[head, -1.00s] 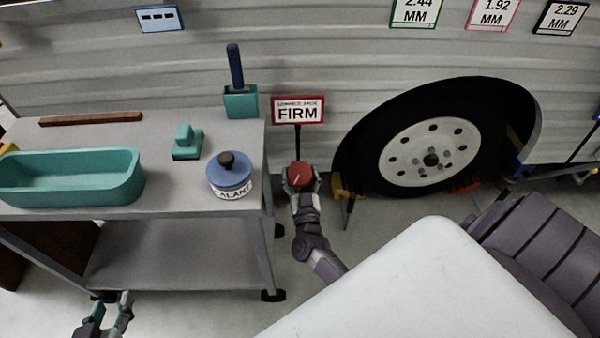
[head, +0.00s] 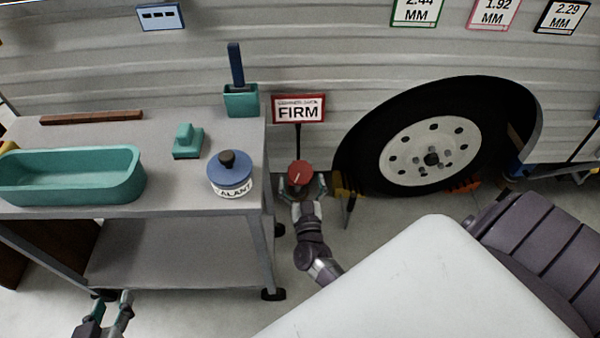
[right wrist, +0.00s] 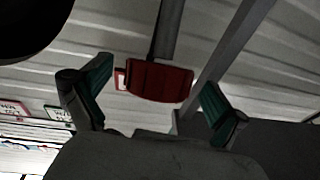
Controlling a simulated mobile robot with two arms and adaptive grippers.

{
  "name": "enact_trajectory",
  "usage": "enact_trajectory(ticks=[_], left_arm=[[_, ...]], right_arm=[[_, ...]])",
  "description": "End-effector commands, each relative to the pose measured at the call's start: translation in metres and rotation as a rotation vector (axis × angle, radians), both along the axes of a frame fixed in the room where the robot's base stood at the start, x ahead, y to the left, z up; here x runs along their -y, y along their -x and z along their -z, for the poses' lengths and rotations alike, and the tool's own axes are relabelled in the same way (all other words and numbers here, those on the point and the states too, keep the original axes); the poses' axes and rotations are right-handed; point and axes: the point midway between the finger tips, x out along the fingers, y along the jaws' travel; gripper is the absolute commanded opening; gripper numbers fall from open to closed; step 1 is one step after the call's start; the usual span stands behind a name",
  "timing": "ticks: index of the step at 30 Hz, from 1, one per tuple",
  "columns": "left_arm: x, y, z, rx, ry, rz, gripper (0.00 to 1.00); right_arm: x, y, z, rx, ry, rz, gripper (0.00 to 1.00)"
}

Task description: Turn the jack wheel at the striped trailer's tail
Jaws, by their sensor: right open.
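The jack wheel (head: 300,173) is a red round knob with a pale pointer line on top, low beside the trailer wall under a sign reading FIRM (head: 298,109). In the right wrist view the red wheel (right wrist: 160,81) sits between the spread fingers. My right gripper (head: 302,188) is open around the wheel's near side, with a gap on both sides; it also shows in the right wrist view (right wrist: 155,95). My left gripper (head: 107,312) is at the lower left, in front of the cart, its two fingers apart and empty.
A grey cart (head: 190,208) stands left of the wheel, holding a teal tray (head: 75,180), a sealant tub (head: 230,178), a teal block (head: 188,140) and a teal cup (head: 241,101). The trailer tyre (head: 365,145) and a yellow stand (head: 345,186) are to the right.

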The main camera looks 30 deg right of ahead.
Motion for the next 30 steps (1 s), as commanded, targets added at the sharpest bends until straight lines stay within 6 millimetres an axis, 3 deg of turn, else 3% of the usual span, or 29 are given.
enact_trajectory(ticks=[6,13,30], left_arm=[[0.000,0.000,0.000,-0.001,0.000,0.000,0.40],[0.000,0.000,0.000,-0.001,0.000,0.000,0.40],[0.000,0.000,0.001,-0.002,0.000,0.000,0.40]], right_arm=[[-0.022,0.045,0.009,-0.004,-0.002,0.000,0.98],[-0.039,0.076,0.013,-0.002,-0.001,-0.001,0.98],[-0.043,0.085,0.014,0.000,0.000,-0.001,0.98]])
